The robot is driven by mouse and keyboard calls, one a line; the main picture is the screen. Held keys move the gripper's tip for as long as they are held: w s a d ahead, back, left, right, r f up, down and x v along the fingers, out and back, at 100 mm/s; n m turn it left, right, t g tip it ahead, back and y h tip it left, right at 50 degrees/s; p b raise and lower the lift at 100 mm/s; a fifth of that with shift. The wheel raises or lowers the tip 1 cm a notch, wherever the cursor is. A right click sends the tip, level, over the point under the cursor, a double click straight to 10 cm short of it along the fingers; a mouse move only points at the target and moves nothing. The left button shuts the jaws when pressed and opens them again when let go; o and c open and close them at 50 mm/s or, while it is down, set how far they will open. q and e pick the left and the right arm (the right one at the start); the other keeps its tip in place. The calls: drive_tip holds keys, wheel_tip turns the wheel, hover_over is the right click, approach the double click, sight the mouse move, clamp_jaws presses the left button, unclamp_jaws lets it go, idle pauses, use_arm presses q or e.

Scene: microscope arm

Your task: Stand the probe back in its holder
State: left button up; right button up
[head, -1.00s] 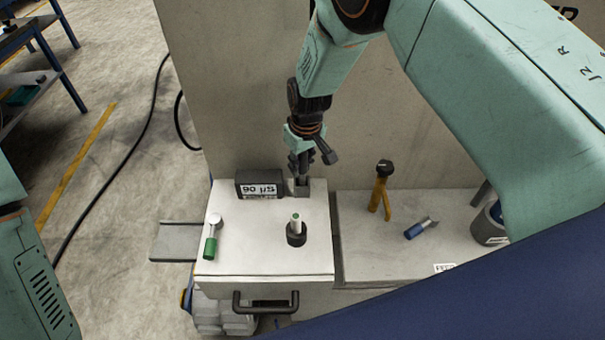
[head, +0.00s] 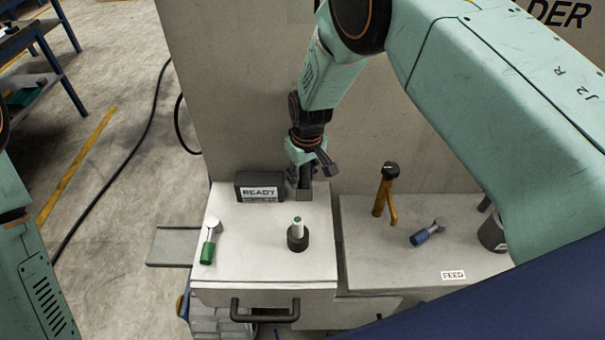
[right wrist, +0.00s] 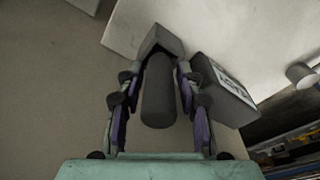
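The probe (right wrist: 158,95) is a dark grey cylinder standing in a square grey holder (head: 299,194) at the back of the white cabinet top. The holder also shows at the probe's far end in the right wrist view (right wrist: 158,40). My right gripper (head: 312,168) is over the holder, with its fingers on both sides of the probe. In the right wrist view gaps show between the fingers (right wrist: 160,85) and the probe, so it looks open around it. The probe's lower end is hidden inside the holder. My left gripper is out of view; only its arm shows at the left edge.
A black display box (head: 260,187) reading READY stands left of the holder. A dark cup with a green-topped piece (head: 297,234) and a green-handled tool (head: 208,241) are in front. The right bench (head: 365,255) carries a yellow-brown upright tool (head: 384,190) and a blue-handled tool (head: 428,233).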

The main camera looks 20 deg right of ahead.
drive_tip(key=shift+o, duration=0.5)
drive_tip(key=shift+d, duration=0.1)
drive_tip(key=shift+r, duration=0.15)
drive_tip(key=r, duration=0.4)
drive_tip(key=s+r, duration=0.1)
drive_tip(key=r, duration=0.7)
drive_tip(key=shift+s+d+r+p, duration=0.1)
drive_tip(key=shift+s+d+p, duration=0.1)
drive_tip(key=shift+p, duration=0.1)
drive_tip(key=s+d+f+m, duration=0.1)
drive_tip(key=s+d+f, duration=0.1)
drive_tip(key=s+f, duration=0.4)
drive_tip(key=s+d+f, duration=0.2)
drive_tip(key=s+f, duration=0.3)
drive_tip(key=s, duration=0.4)
drive_tip(key=s+d+f+m+g, duration=0.1)
drive_tip(key=s+d+f, duration=0.1)
drive_tip(key=s+f, duration=0.4)
drive_tip(key=shift+s+d+f+m+h, duration=0.1)
drive_tip(key=shift+s+f+m+h, duration=0.05)
drive_tip(key=shift+s, duration=0.5)
drive_tip(key=shift+s+f+m+h, duration=0.15)
drive_tip(key=shift+s, duration=0.45)
drive_tip(key=s+m, duration=0.1)
drive_tip(key=s, duration=1.2)
drive_tip(key=shift+s, duration=0.25)
